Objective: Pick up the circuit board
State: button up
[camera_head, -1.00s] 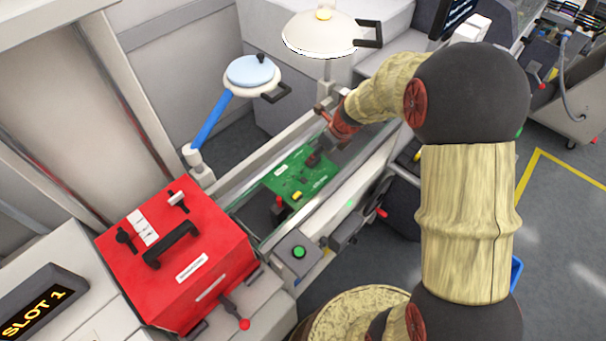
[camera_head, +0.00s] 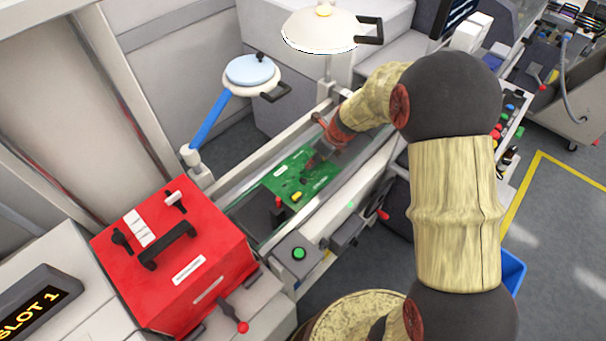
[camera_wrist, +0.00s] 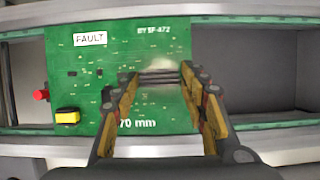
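The green circuit board (camera_head: 290,180) lies flat in the rail channel at the middle of the head view. The wrist view shows the circuit board (camera_wrist: 80,85) with a white FAULT label, print and a yellow part near its left end. My gripper (camera_head: 318,158) is low over the board's far right part. In the wrist view my gripper (camera_wrist: 162,82) has its two orange-edged fingers spread apart, the right one near the board's right edge. Dark bars show between the fingertips. I see nothing held, and contact with the board cannot be told.
The channel's rails (camera_wrist: 260,140) run along both long sides of the board. A red box (camera_head: 170,255) with a black handle stands at the near left end. A blue-armed lamp (camera_head: 250,75) and a white lamp (camera_head: 318,32) rise behind the channel. Grey channel floor (camera_wrist: 245,70) lies bare right of the board.

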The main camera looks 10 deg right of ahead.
jog(key=shift+s+f, duration=0.15)
jog(key=c, duration=1)
grip_shut()
